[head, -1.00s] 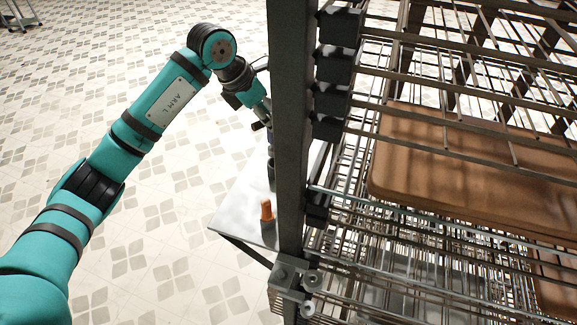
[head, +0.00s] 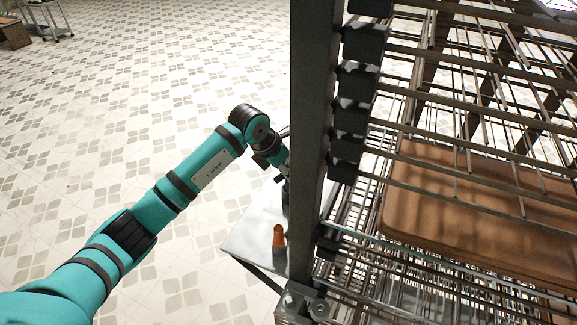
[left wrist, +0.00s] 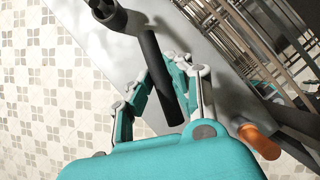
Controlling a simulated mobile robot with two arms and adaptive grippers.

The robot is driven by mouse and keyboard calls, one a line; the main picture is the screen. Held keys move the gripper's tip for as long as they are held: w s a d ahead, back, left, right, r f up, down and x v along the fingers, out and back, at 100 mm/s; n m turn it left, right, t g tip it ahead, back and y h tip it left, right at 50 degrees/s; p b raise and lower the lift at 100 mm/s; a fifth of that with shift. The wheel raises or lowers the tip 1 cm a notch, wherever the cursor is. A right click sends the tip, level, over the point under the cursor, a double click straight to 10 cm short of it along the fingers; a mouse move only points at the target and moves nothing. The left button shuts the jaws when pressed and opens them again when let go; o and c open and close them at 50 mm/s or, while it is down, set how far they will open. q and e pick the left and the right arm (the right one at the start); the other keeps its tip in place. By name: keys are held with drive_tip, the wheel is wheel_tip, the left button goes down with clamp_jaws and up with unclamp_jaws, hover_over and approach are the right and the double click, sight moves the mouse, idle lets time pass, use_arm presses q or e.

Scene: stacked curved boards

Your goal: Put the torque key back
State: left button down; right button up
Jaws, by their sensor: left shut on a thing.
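The torque key is a black bar with a wider socket-like end (left wrist: 108,14) in the left wrist view, its shaft (left wrist: 158,72) running down between my fingers. My left gripper (left wrist: 168,84) is shut on the shaft, over the grey table. In the head view my left gripper (head: 285,172) is small and partly hidden by the dark rack post, at the table's far side. The key cannot be made out clearly there. My right gripper is in neither view.
A grey side table (head: 256,232) holds an orange-topped object (head: 279,237), also in the left wrist view (left wrist: 260,142). The upright post (head: 315,130) and wire rack with brown curved boards (head: 470,200) stand close on the right. Open tiled floor lies left.

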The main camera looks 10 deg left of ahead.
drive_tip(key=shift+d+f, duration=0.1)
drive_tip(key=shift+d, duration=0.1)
use_arm(q)
drive_tip(key=c, duration=1.3)
unclamp_jaws()
drive_tip(key=shift+f, duration=0.1)
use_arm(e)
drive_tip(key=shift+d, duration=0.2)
use_arm(q)
drive_tip(key=shift+o, duration=0.2)
